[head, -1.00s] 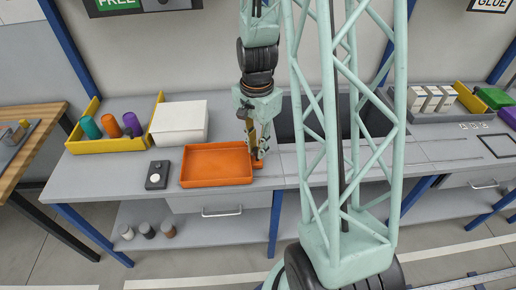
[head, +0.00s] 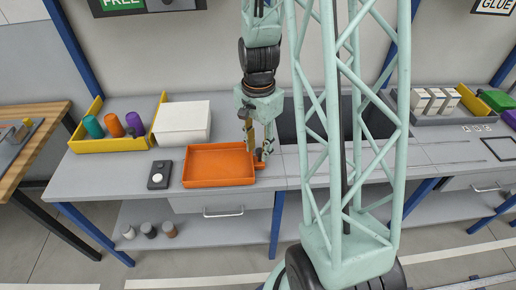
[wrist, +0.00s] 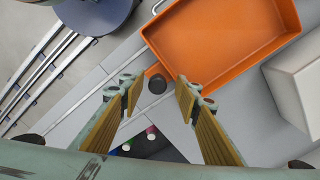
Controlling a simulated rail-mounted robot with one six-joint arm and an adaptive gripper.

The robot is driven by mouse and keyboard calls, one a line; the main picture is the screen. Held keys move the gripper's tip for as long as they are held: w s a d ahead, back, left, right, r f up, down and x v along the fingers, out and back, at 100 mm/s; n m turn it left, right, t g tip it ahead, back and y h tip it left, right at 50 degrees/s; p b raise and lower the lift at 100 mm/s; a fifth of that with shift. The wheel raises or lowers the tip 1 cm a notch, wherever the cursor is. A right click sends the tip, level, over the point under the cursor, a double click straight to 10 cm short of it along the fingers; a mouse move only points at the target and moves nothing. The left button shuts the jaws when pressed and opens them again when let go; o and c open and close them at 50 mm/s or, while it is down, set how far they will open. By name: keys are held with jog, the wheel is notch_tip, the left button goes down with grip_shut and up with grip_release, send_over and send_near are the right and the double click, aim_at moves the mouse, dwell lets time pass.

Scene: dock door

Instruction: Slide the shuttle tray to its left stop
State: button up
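The orange shuttle tray (head: 218,182) is empty and sits on the grey counter, close to the right of a small dark control box. A short orange handle (head: 260,165) sticks out from its right side. In the wrist view the tray (wrist: 212,68) fills the upper right, and a dark round knob (wrist: 157,84) sits by its near corner. My gripper (head: 257,152) is at the tray's right end, over the handle. In the wrist view my gripper (wrist: 158,90) is open, its fingers apart on either side of the knob, with visible gaps. The left stop cannot be made out.
The control box (head: 158,175) with a white button stands just left of the tray. Behind are a white box (head: 182,123) and a yellow bin (head: 98,147) with coloured cups. The counter right of the tray is mostly clear, with rail lines (head: 443,164).

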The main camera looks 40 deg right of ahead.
notch_tip(320, 180, up, 12)
dwell(1.1)
jog(key=shift+a, duration=0.15)
dwell(0.6)
jog(key=s+a+r+n+t, duration=0.1)
jog(key=s+a+r+n, duration=0.25)
jog(key=a+r, duration=0.3)
jog(key=s+a+r+n+t, duration=0.1)
jog(key=s+a+r+n, duration=0.2)
jog(key=a+r+n, duration=0.35)
jog(key=s+a+r+n+t, duration=0.2)
jog(key=s+a+r+n, duration=0.4)
jog(key=s+r, duration=0.3)
jog(key=shift+s+a, duration=0.7)
jog(key=shift+s, duration=1)
dwell(0.5)
